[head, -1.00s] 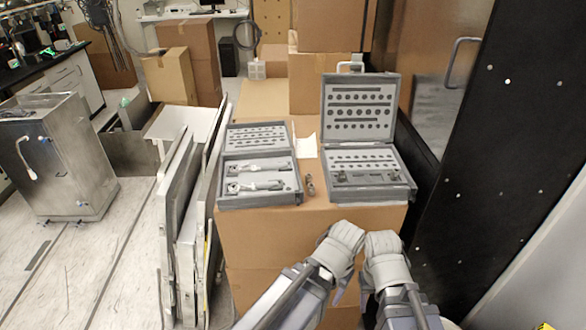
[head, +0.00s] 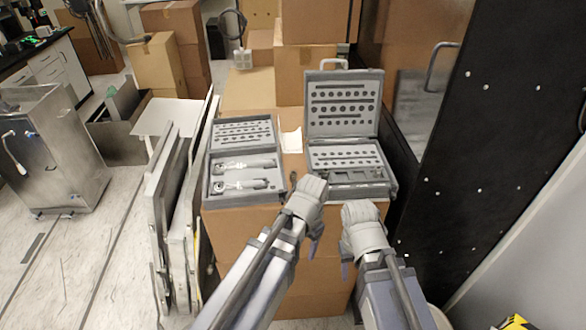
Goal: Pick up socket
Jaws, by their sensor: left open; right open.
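The small dark metal socket (head: 293,178) stands on the cardboard box between two grey tool cases, partly hidden behind my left gripper. The left case (head: 206,190) is open, with ratchets in its base. The right case (head: 385,190) is open with its lid upright and rows of holes in its panels. My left gripper (head: 312,196) is open, in front of the right case's left corner and just right of the socket. My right gripper (head: 363,226) is open and lower, in front of the box's front face. Its fingertips are hard to see from behind.
The cardboard box (head: 230,232) bears both cases. Flat panels (head: 172,210) lean at its left. A black perforated panel (head: 500,110) stands close on the right. More boxes (head: 310,55) are stacked behind. A small white paper (head: 291,141) lies between the cases.

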